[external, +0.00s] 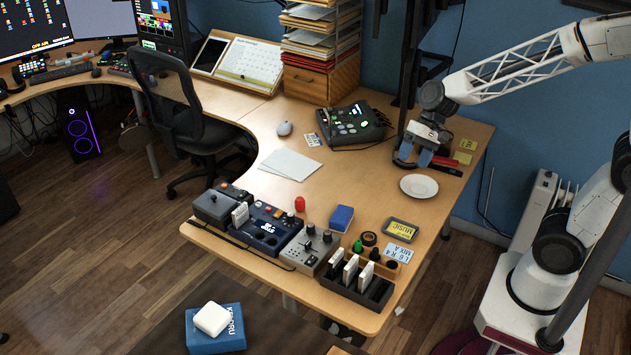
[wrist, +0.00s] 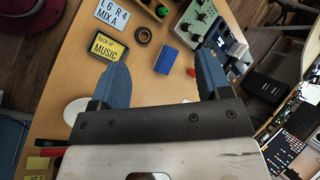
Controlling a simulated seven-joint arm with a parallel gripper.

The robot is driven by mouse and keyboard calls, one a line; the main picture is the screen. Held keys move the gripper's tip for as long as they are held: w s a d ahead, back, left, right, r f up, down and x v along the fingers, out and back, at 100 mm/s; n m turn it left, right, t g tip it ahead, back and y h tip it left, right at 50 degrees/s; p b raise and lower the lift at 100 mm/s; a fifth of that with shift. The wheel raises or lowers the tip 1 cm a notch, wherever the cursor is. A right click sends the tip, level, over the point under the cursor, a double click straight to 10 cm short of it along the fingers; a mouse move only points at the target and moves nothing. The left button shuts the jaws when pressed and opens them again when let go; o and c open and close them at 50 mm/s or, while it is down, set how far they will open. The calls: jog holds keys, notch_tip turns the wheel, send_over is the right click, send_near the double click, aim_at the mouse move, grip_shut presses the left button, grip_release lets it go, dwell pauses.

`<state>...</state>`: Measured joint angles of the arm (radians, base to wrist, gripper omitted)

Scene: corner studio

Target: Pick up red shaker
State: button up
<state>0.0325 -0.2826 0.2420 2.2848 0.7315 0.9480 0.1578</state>
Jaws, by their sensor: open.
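The red shaker (external: 300,204) is a small rounded red object standing on the desk between the blue audio box and the blue block. In the wrist view a small part of the red shaker (wrist: 190,72) shows beside the right finger, partly hidden by it. My gripper (external: 413,160) is at the right side of the desk, above and behind the white plate, well away from the shaker. In the wrist view my gripper (wrist: 163,82) has its blue fingers wide apart with nothing between them.
A blue block (external: 341,218), a yellow music sign (external: 400,229) and a black rack (external: 358,284) lie near the shaker. Audio boxes (external: 268,228) line the front edge. A white plate (external: 418,186) is below my gripper. The desk middle is mostly clear.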

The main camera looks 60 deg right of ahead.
jog(key=w+a+f+m+t+y, duration=0.1)
jog(key=w+f+m+t+y, duration=0.1)
jog(key=w+f+m, duration=0.75)
jog(key=w+a+f+m+t+y, duration=0.1)
jog(key=w+f+m+t+y, duration=0.2)
jog(key=w+f, duration=0.8)
jog(key=m+t+h, duration=0.1)
jog(key=m+t, duration=0.2)
jog(key=m, duration=0.4)
send_near(300, 202)
jog(key=shift+w+a+f+n, duration=0.1)
jog(key=shift+w+f+n, duration=0.05)
jog(key=shift+w+f, duration=0.4)
jog(key=shift+w+a+f+n, duration=0.1)
jog(key=shift+w+f, duration=0.2)
jog(key=shift+w, duration=0.3)
jog(key=shift+x, duration=1.3)
jog(key=shift+x, duration=2.6)
jog(key=shift+f, duration=0.1)
